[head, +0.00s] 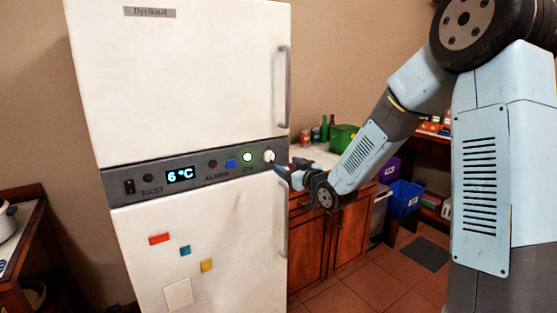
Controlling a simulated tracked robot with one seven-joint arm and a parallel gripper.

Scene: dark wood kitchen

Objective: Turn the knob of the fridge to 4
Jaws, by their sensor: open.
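The white fridge (190,75) stands at the left, facing me. A dark grey control panel (205,176) runs across its middle. The white round knob (269,156) is at the panel's right end. The lit display (180,175) on the panel reads 6°C. My gripper (283,172) is at the panel's right end, just below and to the right of the knob. It is open and seems to hold nothing. I cannot tell whether a fingertip touches the knob. The knob's marks are too small to read.
Vertical door handles (283,87) line the fridge's right edge. A wooden cabinet (330,240) stands behind my gripper, with a green box (343,137) on its counter. The tiled floor at right is partly clear.

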